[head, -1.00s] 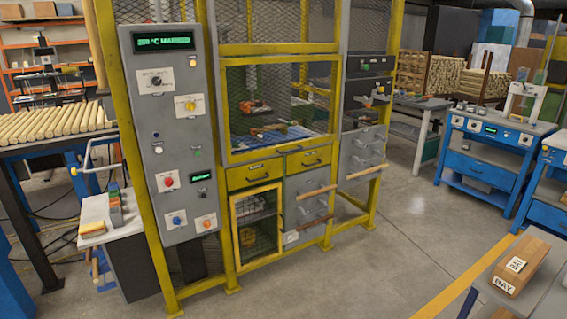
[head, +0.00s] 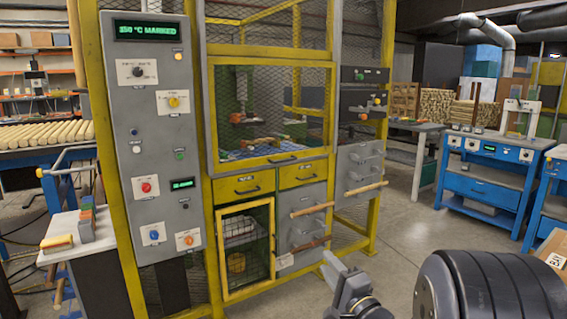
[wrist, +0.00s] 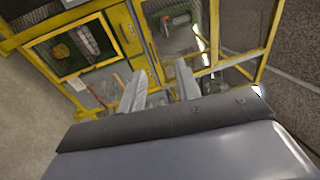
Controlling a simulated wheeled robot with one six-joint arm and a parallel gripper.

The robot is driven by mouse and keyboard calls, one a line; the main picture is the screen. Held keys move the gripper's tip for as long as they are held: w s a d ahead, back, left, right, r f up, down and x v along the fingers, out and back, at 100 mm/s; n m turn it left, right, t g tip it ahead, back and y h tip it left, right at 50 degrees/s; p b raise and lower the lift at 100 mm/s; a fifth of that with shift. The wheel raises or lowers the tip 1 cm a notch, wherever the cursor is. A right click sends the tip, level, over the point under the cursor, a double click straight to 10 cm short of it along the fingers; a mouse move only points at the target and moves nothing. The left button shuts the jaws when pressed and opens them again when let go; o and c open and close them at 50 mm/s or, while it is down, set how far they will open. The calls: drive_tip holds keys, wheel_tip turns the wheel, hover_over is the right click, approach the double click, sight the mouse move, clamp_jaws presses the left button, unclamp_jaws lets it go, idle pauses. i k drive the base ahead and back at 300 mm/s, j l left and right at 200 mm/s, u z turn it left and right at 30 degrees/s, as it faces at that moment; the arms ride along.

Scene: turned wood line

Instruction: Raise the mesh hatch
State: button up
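The mesh hatch (head: 325,110) is a yellow-framed panel in the middle of the tall yellow machine cage, with a dark handle (head: 283,159) on its lower rail. It is down, with the rail just above two yellow drawers. Tools and a blue surface show behind it. My gripper (head: 338,270) is low in the head view, in front of the cage and below and to the right of the hatch. In the wrist view its two fingers (wrist: 160,76) stand apart with nothing visible between them. The cage appears tilted there.
A grey control panel (head: 152,90) stands left of the hatch. Below are a yellow-framed mesh door (head: 223,290) and grey drawers with wooden bar handles (head: 312,209). A blue workbench (head: 485,190) stands at right. Grey floor (head: 425,225) is open between.

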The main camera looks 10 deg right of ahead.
sight(263, 111)
drive_tip(key=i+l, duration=0.15)
drive_tip(key=i, duration=0.3)
drive_tip(key=i+l+u, duration=0.1)
drive_tip(key=i, duration=0.4)
drive_tip(key=i+l, duration=0.2)
drive_tip(key=i, duration=0.25)
drive_tip(key=i+l+u, duration=0.1)
drive_tip(key=i, duration=0.35)
